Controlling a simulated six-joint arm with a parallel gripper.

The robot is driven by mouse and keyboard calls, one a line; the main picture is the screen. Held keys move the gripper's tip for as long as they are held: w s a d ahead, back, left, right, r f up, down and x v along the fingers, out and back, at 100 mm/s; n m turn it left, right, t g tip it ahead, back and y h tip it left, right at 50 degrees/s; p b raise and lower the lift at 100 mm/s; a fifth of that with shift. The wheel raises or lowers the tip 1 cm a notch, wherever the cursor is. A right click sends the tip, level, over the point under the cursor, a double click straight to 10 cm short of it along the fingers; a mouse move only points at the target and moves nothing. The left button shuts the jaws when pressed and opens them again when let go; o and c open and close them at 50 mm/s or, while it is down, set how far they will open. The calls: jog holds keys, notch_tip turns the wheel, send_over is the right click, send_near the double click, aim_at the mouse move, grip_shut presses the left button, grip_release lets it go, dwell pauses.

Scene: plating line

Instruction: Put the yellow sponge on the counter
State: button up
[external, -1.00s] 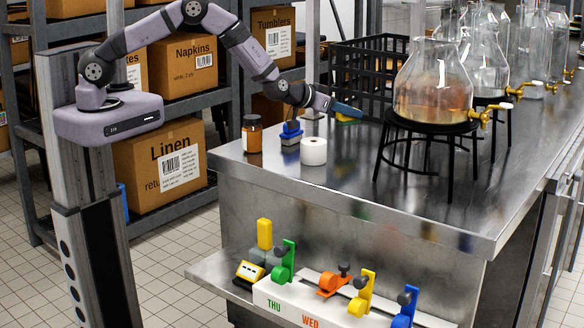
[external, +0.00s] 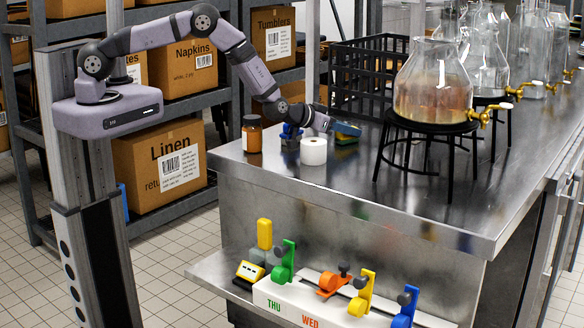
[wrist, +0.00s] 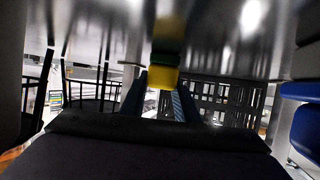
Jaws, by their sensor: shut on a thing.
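The yellow sponge (external: 346,141), with a green layer, is at the counter top (external: 420,205) near its back left part. My gripper (external: 347,129), with blue fingers, is at the sponge and shut on it. In the wrist view the sponge (wrist: 162,77) sits between the two fingertips (wrist: 160,98). That view is upside down, with the shiny counter at its top and the sponge's blurred reflection against it. The sponge is very near the counter; I cannot tell whether it touches.
A white roll (external: 313,152), a blue object (external: 291,135) and a brown jar (external: 252,134) stand left of my gripper. A black crate (external: 368,75) is behind. A glass dispenser (external: 432,85) on a black stand is to the right. The front counter is clear.

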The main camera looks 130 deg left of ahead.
jog(key=shift+f, duration=0.1)
jog(key=shift+f, duration=0.1)
jog(key=o, duration=1)
jog(key=shift+d+r, duration=0.1)
jog(key=shift+r, duration=0.15)
jog(key=shift+b+v, duration=1.6)
jog(key=shift+v, duration=4.3)
jog(key=shift+r, duration=0.1)
